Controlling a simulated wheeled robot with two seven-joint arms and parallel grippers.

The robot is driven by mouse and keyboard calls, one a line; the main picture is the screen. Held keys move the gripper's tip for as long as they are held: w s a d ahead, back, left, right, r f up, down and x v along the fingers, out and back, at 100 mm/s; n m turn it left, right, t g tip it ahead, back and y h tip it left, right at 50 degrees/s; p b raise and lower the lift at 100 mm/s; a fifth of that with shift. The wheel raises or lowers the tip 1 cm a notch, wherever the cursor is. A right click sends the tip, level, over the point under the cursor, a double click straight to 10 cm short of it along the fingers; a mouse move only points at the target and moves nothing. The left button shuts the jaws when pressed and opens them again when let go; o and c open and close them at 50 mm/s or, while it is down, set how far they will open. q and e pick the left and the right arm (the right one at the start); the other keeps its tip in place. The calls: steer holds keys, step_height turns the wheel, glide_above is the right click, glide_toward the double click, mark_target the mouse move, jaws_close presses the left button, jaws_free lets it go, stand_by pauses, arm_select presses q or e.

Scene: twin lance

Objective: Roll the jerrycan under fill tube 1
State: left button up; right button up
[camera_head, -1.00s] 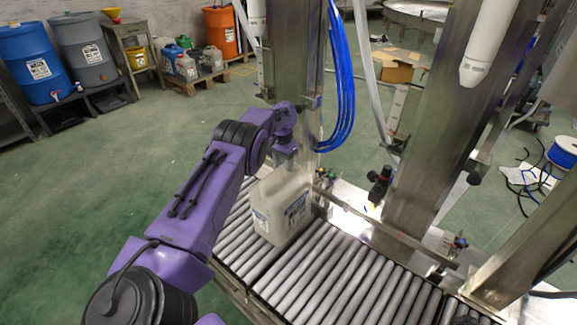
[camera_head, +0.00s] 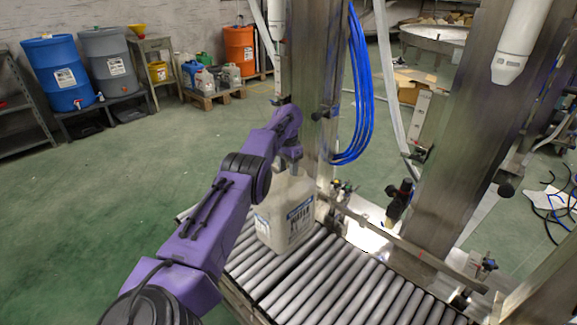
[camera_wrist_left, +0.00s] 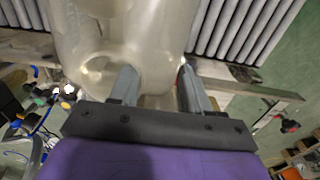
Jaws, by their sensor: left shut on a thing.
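The jerrycan (camera_head: 287,218) is a pale, translucent plastic can with printed labels. It stands upright on the roller conveyor (camera_head: 330,283), beside the left steel column. My left gripper (camera_head: 290,165) is at its top and shut on it, apparently at the handle. In the left wrist view the two fingers (camera_wrist_left: 157,88) reach against the can's top (camera_wrist_left: 120,40); the grip itself is partly hidden. A white fill tube (camera_head: 522,40) hangs at the upper right, and another white tube (camera_head: 275,20) shows at the top left. Which is number 1 cannot be read. My right gripper is out of view.
A guide rail (camera_head: 400,240) runs along the conveyor's far side, with small valve fittings (camera_head: 400,200) behind it. Steel columns (camera_head: 470,130) and blue hoses (camera_head: 362,90) rise behind. Rollers right of the can are clear. Barrels (camera_head: 58,72) stand far back left.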

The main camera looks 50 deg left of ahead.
arm_select(q)
steer(key=o, duration=1.3)
step_height(320, 180, up, 10)
steer(key=p, duration=0.5)
steer(key=shift+r, duration=0.25)
